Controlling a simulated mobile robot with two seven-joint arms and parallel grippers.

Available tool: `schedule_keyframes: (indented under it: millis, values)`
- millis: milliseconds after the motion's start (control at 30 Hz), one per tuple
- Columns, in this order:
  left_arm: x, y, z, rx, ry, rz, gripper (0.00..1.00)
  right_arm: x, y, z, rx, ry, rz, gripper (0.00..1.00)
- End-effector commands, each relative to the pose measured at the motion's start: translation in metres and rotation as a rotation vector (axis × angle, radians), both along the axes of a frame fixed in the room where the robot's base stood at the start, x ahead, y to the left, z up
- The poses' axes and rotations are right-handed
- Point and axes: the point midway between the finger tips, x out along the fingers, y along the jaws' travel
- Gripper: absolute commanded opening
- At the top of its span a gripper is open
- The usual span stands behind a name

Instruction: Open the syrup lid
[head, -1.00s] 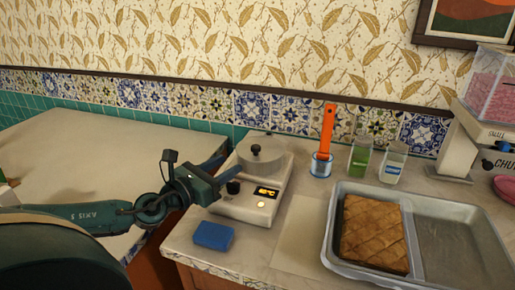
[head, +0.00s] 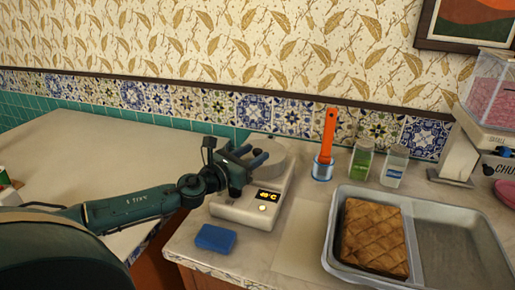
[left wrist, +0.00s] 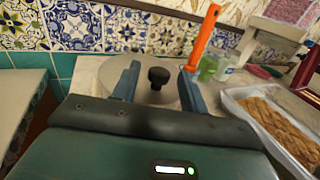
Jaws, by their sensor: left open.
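The syrup warmer (head: 243,212) is a pale box with a lit display. A round metal pot with a grey lid (head: 273,147) sits on it, partly hidden behind my left gripper (head: 250,155). In the left wrist view the lid (left wrist: 152,95) has a black knob (left wrist: 158,77). My left gripper (left wrist: 159,68) is open, with one blue finger on each side of the knob in that view. Whether a finger touches the knob cannot be told. The knob is hidden in the head view. My right gripper is not in view.
A blue sponge (head: 215,238) lies in front of the warmer. Right of it stand an orange-handled brush in a cup (head: 322,170), a green jar (head: 361,160), a pale jar (head: 393,167) and a tray (head: 456,204) holding pastry (head: 374,236). The left counter (head: 90,150) is mostly clear.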

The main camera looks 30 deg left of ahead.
Motion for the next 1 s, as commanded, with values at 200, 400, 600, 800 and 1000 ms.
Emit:
schedule_keyframes:
  millis: [200,400,600,800,1000]
  values:
    - [0.019,-0.002,0.001,-0.001,-0.001,0.002,0.44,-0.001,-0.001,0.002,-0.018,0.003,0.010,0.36]
    - [0.023,-0.003,-0.001,-0.001,0.001,0.001,0.44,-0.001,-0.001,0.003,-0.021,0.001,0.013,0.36]
    - [0.023,-0.003,-0.001,-0.001,0.001,0.001,0.41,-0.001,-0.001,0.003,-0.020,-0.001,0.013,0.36]
    - [0.023,-0.003,-0.001,-0.001,0.001,0.001,0.25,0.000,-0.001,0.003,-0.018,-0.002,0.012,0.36]
    - [0.023,-0.003,-0.001,-0.001,0.001,0.001,0.08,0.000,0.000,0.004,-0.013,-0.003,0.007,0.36]
